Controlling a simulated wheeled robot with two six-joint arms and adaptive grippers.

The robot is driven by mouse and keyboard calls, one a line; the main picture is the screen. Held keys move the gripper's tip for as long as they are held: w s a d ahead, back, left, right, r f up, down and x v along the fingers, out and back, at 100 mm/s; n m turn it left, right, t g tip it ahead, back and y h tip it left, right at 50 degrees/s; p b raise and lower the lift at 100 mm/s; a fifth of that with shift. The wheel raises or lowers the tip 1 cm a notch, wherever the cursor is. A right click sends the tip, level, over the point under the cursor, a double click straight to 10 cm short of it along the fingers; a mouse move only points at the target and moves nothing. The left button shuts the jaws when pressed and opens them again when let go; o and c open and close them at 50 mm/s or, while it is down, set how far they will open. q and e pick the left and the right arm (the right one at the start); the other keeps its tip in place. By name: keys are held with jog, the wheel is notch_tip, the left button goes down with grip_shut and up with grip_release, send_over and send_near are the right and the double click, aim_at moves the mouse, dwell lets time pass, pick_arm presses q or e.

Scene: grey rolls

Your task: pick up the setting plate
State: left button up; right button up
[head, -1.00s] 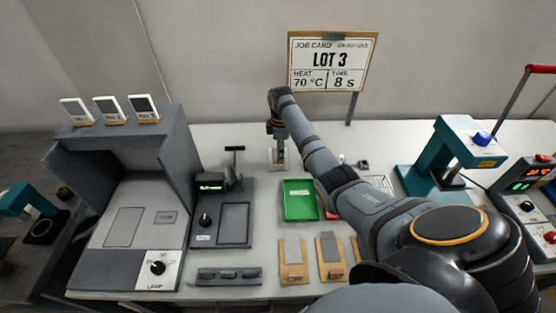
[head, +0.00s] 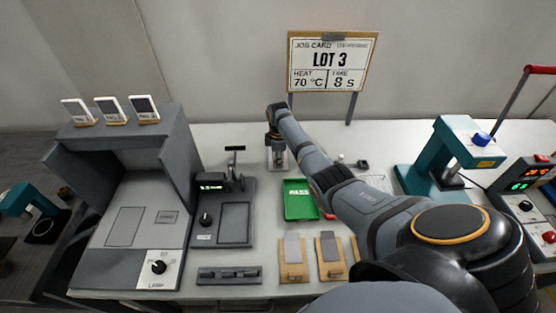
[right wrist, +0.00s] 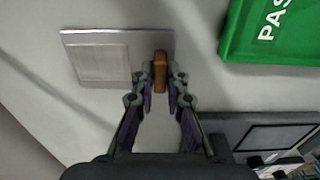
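The setting plate (right wrist: 100,58) is a flat grey square plate with a wooden-brown handle (right wrist: 160,70) at its right edge in the right wrist view. It lies on the white bench. My right gripper (right wrist: 160,82) has its two fingers on either side of the handle, with slim gaps visible; firm contact cannot be made out. In the head view my right gripper (head: 278,154) points down at the back of the bench, hiding most of the plate. My left gripper is not in view.
A green PASS tray (head: 300,201) stands close in front of my right gripper. A grey device with a lever (head: 222,218) is to the left. Two wooden-based plates (head: 293,262) (head: 331,258) lie at the front. A teal press (head: 452,155) stands right.

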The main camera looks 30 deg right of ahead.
jog(key=shift+r, duration=0.1)
grip_shut()
jog(key=shift+w+r, duration=0.1)
jog(key=shift+r, duration=0.2)
jog(key=r, duration=0.1)
jog(key=s+r, duration=0.1)
jog(key=r, duration=0.1)
jog(key=a+r, duration=0.1)
jog(key=shift+s+r+p, duration=0.2)
jog(key=shift+p, duration=0.2)
jog(key=s+a+r+p, duration=0.6)
jog(key=s+a+r, duration=0.1)
jog(key=s, duration=0.2)
jog(key=shift+s+a+r, duration=0.35)
jog(key=shift+s+r, duration=0.05)
